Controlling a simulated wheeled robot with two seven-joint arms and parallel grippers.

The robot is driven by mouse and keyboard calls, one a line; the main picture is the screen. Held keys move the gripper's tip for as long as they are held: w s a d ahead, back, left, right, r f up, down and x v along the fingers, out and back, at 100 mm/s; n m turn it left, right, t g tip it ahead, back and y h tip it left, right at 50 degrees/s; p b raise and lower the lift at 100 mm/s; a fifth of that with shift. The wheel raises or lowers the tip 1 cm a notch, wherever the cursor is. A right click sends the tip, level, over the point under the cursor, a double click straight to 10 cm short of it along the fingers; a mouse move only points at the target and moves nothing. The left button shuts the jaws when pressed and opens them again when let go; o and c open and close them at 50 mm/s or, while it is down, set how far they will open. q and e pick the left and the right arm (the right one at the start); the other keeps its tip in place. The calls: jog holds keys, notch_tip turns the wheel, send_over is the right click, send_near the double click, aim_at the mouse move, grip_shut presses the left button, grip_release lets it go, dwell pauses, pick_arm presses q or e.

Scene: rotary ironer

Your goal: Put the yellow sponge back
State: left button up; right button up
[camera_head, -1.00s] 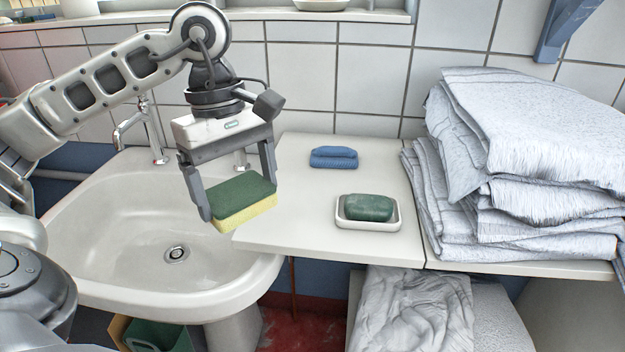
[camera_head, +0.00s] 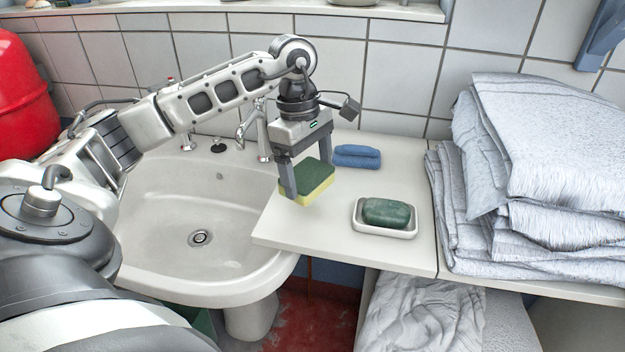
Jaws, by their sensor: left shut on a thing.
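The yellow sponge (camera_head: 317,191) has a dark green top layer and a yellow underside. My left gripper (camera_head: 307,186) is shut on it, with one finger at each side. The sponge is over the left part of the white counter, next to the sink; I cannot tell whether it touches the surface. A white soap dish (camera_head: 372,228) with a green soap bar (camera_head: 389,212) stands to its right. A folded blue cloth (camera_head: 357,156) lies behind it. My right gripper is not in view.
A white sink (camera_head: 150,225) with a tap (camera_head: 250,130) is at the left. A tall stack of folded grey-white cloths (camera_head: 550,150) fills the counter's right side. The white counter (camera_head: 300,228) is bare left of the soap dish. A red object (camera_head: 22,95) stands far left.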

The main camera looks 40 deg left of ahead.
aim_at(311, 170)
pick_arm(q)
jog(key=shift+w+f, duration=0.2)
jog(key=shift+f, duration=0.05)
jog(key=f, duration=0.3)
jog(key=shift+w+f+p, duration=0.15)
jog(key=shift+w+p, duration=0.15)
jog(key=shift+p, duration=0.1)
jog(key=shift+f, duration=0.25)
